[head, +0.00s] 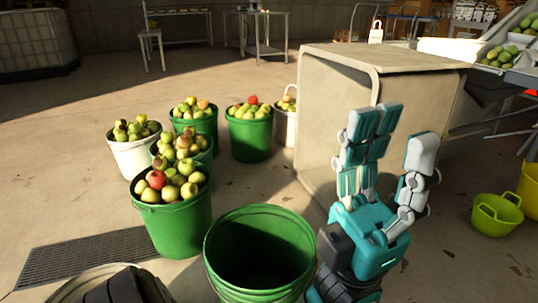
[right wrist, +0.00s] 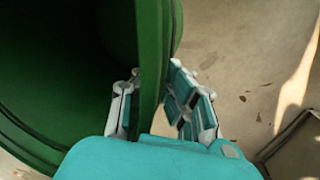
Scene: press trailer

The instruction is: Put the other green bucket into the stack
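An empty green bucket (head: 211,262) stands at the bottom middle of the head view, its open mouth facing up. My left gripper (head: 396,128) is to its right, fingers spread and pointing up, empty, in front of a big tan crate. In the right wrist view, my right gripper (right wrist: 152,92) has its fingers on both sides of the wall of a green bucket (right wrist: 151,40), closed against it near the rim. The inside of this bucket is dark. My right gripper does not show clearly in the head view. I cannot tell whether both views show the same bucket.
Several buckets full of apples, such as a green one (head: 178,228) and a white one (head: 133,158), stand at the left. The tan crate (head: 318,135) stands behind my left gripper. A small yellow-green tub (head: 495,217) is at the right. A floor grate (head: 85,255) lies lower left.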

